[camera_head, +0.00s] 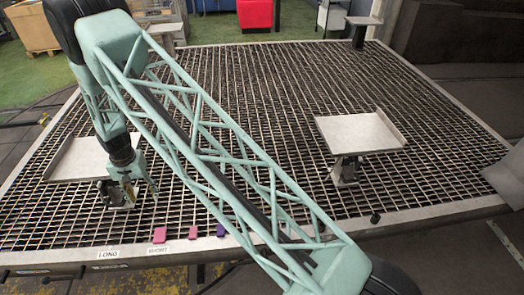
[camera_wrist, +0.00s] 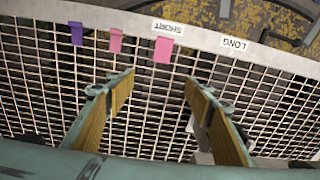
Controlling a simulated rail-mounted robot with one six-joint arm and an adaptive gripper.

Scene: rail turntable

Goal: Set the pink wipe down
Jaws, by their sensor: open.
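Two pink pieces are at the near rim of the grated table (camera_head: 400,212). The larger pink piece (camera_head: 160,235) is beside the SHORT label, and a smaller pink piece (camera_head: 193,232) is to its right. I cannot tell which is the wipe. The wrist view shows the larger pink piece (camera_wrist: 163,49) and the smaller one (camera_wrist: 116,40) beyond my fingertips. My gripper (camera_head: 141,190) is open above the grate at the left, apart from both pieces. In the wrist view, nothing is between the fingers of my gripper (camera_wrist: 156,90).
A purple piece (camera_head: 221,230) lies right of the pink ones. The LONG label (camera_head: 108,254) and SHORT label (camera_head: 159,250) are on the rim. A grey tray (camera_head: 85,158) stands beside my gripper, another tray (camera_head: 358,132) at the right. The grate's middle is largely clear.

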